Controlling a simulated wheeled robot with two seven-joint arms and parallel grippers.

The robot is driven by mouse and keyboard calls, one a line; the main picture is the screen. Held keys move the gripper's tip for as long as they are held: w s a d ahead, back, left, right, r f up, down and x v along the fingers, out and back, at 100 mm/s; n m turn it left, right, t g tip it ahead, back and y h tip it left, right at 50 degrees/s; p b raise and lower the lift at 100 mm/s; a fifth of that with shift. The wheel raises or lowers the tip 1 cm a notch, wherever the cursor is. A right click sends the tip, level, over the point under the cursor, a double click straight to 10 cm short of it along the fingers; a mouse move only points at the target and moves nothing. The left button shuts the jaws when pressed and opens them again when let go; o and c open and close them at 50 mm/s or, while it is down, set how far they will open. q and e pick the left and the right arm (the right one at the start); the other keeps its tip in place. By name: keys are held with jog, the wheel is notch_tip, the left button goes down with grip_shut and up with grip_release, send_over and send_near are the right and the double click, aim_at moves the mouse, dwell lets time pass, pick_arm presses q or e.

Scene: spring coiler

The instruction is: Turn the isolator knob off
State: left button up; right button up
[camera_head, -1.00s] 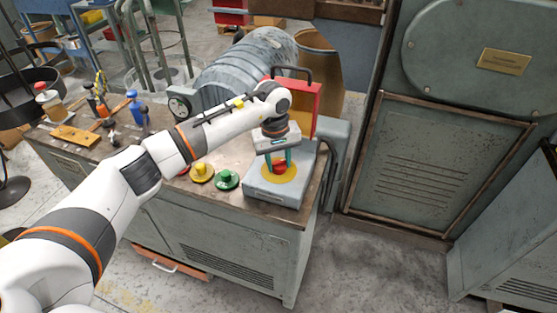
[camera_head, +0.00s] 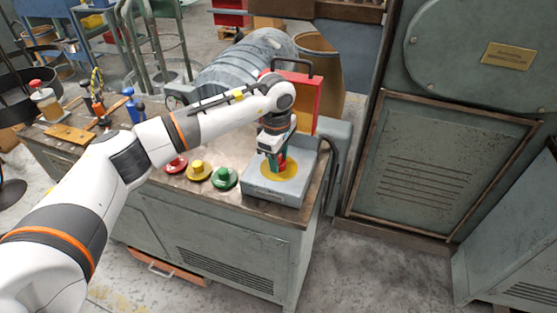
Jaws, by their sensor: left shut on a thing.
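The isolator knob (camera_head: 281,164) is red and sits on a yellow round plate (camera_head: 289,175) on top of a grey box (camera_head: 268,189). The box stands at the right end of the bench. My left gripper (camera_head: 278,167) points down over the plate, with its teal fingers shut on the knob. The gripper and fingers hide much of the knob, so its exact angle is hard to tell. My right gripper is not in view.
Red (camera_head: 175,164), yellow (camera_head: 198,170) and green (camera_head: 224,178) buttons stand on the bench (camera_head: 190,190) left of the box. Floor right of the bench is clear.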

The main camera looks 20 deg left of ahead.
aim_at(280, 165)
pick_arm(q)
jog(key=n+b, duration=0.1)
jog(key=n, duration=0.3)
jog(key=shift+s+f, duration=0.1)
jog(key=shift+n+y+b, duration=0.3)
jog(key=shift+n, duration=1.8)
jog(key=o, duration=1)
jog(key=shift+d, duration=0.1)
jog(key=shift+c, duration=0.2)
notch_tip(280, 165, up, 12)
jog(key=shift+s+d, duration=0.2)
jog(key=shift+s, duration=0.15)
